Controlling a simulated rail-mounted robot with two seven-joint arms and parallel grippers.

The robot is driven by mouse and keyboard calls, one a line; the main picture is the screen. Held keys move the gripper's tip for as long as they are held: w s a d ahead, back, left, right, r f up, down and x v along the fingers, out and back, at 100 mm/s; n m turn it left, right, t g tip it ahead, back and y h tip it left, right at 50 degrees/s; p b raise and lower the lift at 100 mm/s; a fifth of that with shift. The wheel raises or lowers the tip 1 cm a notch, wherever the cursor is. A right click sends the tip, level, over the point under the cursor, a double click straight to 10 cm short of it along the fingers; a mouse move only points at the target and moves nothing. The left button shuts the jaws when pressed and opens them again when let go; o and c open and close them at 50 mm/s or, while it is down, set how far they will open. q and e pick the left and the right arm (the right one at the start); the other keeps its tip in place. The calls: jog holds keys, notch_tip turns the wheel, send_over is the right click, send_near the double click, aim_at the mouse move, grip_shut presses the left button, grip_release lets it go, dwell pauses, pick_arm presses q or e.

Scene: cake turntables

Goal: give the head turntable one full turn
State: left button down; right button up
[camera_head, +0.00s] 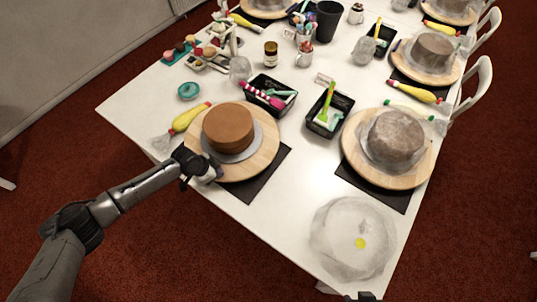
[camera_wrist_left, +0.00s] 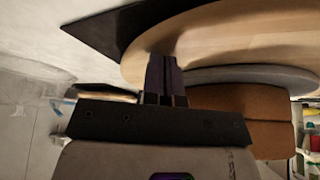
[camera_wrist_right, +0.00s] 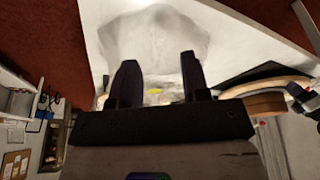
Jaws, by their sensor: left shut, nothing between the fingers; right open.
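A round wooden turntable (camera_head: 268,158) stands on a dark mat at the near left end of the table. It bears a grey disc (camera_head: 256,148) and a brown cake (camera_head: 228,128). My left gripper (camera_head: 214,174) is shut and empty at the turntable's near-left rim. In the left wrist view its closed fingers (camera_wrist_left: 163,70) overlap the edge of the wooden board (camera_wrist_left: 225,32); I cannot tell whether they touch it. My right gripper (camera_wrist_right: 160,75) is open and empty, facing the table's near edge; in the head view only a dark bit shows at the bottom.
A second turntable (camera_head: 424,165) with a plastic-wrapped cake (camera_head: 396,135) stands to the right. A clear crumpled wrap with a yellow spot (camera_head: 361,243) lies at the near corner. A piping bag (camera_head: 188,118) lies left of the brown cake. Black trays (camera_head: 268,84) stand behind. White table shows between the mats.

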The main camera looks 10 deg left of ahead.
aim_at(255, 170)
pick_arm(q)
jog(key=d, duration=0.3)
jog(key=w+d+p, duration=0.1)
jog(key=d, duration=0.1)
jog(key=shift+d, duration=0.4)
jog(key=shift+w+d, duration=0.1)
jog(key=shift+w+d+b, duration=0.25)
jog(key=shift+w+d, duration=0.3)
jog(key=shift+d, duration=0.35)
jog(key=shift+w+d+b, duration=0.25)
jog(key=shift+w+d, duration=0.25)
jog(key=shift+d, duration=0.35)
jog(key=shift+w+d+b, duration=0.25)
jog(key=shift+w+d, duration=0.3)
jog(key=shift+d, duration=0.35)
jog(key=shift+r, duration=0.1)
notch_tip(255, 170, up, 3)
jog(key=p, duration=0.2)
jog(key=shift+p, duration=0.4)
jog(key=shift+f, duration=0.2)
